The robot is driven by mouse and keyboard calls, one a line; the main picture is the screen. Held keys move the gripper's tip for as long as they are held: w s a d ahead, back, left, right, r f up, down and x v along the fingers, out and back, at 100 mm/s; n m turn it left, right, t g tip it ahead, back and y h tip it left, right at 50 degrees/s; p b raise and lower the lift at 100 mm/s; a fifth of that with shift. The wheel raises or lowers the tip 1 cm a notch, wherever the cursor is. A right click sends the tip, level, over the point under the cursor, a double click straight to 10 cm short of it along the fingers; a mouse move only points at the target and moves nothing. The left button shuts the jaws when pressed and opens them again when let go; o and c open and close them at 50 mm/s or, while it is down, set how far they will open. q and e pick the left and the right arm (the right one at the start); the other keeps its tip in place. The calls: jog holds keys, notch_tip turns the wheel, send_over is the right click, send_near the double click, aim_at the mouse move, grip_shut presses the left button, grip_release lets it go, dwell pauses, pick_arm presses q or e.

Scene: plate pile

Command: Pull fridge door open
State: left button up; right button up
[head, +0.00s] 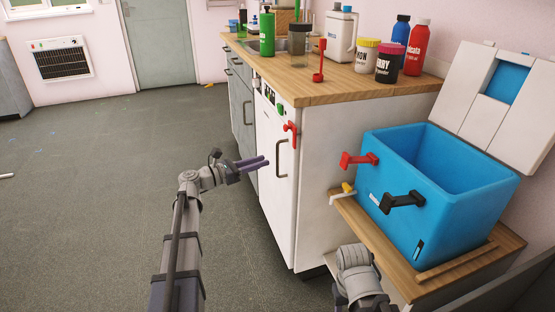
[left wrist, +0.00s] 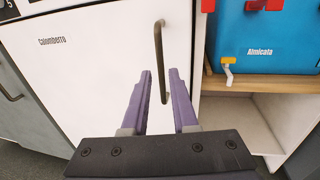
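The white fridge door (head: 274,195) is shut, in the front of the counter unit. It has a dark, upright bar handle (head: 280,160). In the left wrist view the door (left wrist: 95,75) fills the middle, and the handle (left wrist: 158,45) runs down between the finger tips. My left gripper (head: 266,161) is open and empty, its purple fingers pointing at the handle. In the head view a small gap shows between tips and handle. In the left wrist view the gripper (left wrist: 161,72) has one finger on each side of the handle. My right gripper is not visible.
A blue cooler (head: 435,195), its lid open, stands on a low wooden shelf (head: 380,240) to the right. A red clip (head: 290,132) is at the door's upper edge. Bottles and jars stand on the wooden counter (head: 320,85).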

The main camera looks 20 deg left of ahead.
pick_arm(q)
send_over(278, 176)
jog(key=shift+w+a, duration=0.15)
jog(key=shift+w, duration=0.15)
grip_shut()
dwell(1.5)
